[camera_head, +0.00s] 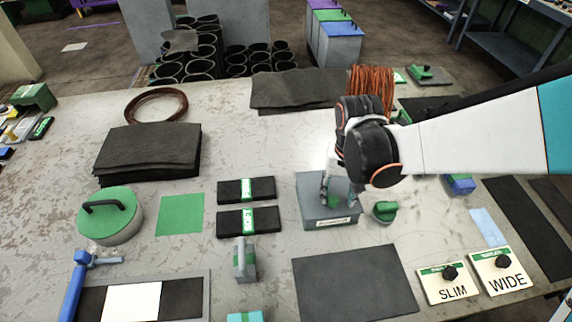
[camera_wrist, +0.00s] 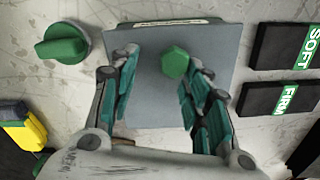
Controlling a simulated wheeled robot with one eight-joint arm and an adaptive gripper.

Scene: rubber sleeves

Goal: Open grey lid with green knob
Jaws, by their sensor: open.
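The grey lid (camera_head: 313,210) is a flat square panel on a low box with a label on its front edge, in the middle of the table. It also shows in the wrist view (camera_wrist: 150,114). Its green knob (camera_wrist: 175,63) stands near the middle of the lid; in the head view it is hidden by my gripper. My gripper (camera_head: 338,193) points down over the lid. In the wrist view its fingers (camera_wrist: 161,70) are open, with the knob between the tips, nearer the right finger. I cannot tell whether that finger touches it.
A green round knob piece (camera_head: 384,211) sits right beside the box. Two black blocks, SOFT (camera_head: 262,188) and FIRM (camera_head: 234,224), lie to its left. A dark mat (camera_head: 352,285) is in front. SLIM (camera_head: 446,284) and WIDE (camera_head: 500,270) cards lie front right.

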